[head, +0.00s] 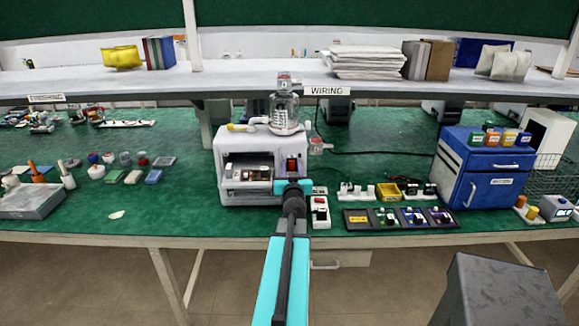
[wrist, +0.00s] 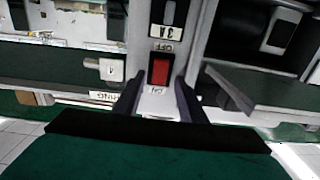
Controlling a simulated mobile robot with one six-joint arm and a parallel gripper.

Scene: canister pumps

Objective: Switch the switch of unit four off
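A white pump unit (head: 230,158) with a glass canister (head: 284,113) on top stands on the green bench. Its right front has a dark panel with a red rocker switch (head: 292,165). In the wrist view the red switch (wrist: 159,70) sits between inverted OFF and ON labels; which side is pressed I cannot tell. My gripper (head: 292,186) is in front of the panel. In the wrist view my gripper (wrist: 157,98) has its two dark fingers apart, either side of the switch column, with nothing between them. I see no number four on the unit.
A white strip with a red switch (head: 320,212) stands close right of my gripper. Several small dark modules (head: 385,218) and a blue cabinet (head: 480,170) are farther right. A shelf (head: 240,82) runs above the bench. Bare green bench (head: 180,205) lies left of the unit.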

